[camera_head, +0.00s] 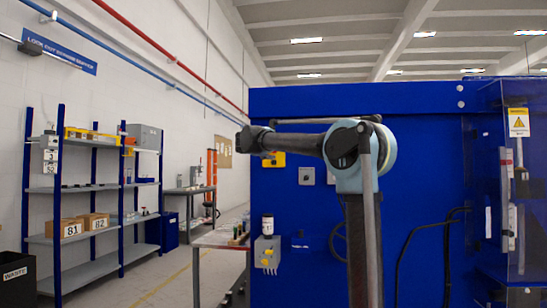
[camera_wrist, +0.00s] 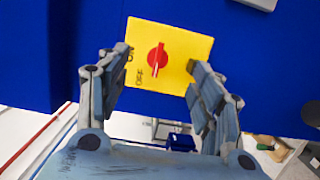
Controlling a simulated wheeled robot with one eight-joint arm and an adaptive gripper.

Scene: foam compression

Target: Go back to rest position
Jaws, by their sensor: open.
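My gripper (camera_head: 252,140) is at the left end of my arm in the head view, in front of the blue cabinet (camera_head: 410,260). In the wrist view my gripper (camera_wrist: 158,58) is open, with nothing between its fingers. Beyond the fingers is a yellow switch plate (camera_wrist: 180,45) with a red rotary knob (camera_wrist: 157,59) and ON and OFF lettering. The fingertips overlap the plate's sides in the picture; whether they touch it I cannot tell. The yellow plate (camera_head: 277,160) also shows in the head view, partly hidden by my arm.
Grey boxes (camera_head: 306,176) and a yellow-and-grey control box (camera_head: 267,254) are on the cabinet face. A workbench (camera_head: 215,238) stands to its left. Shelves (camera_head: 95,187) with cartons and a black waste bin (camera_head: 18,280) are farther left. Floor between shelves and bench is clear.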

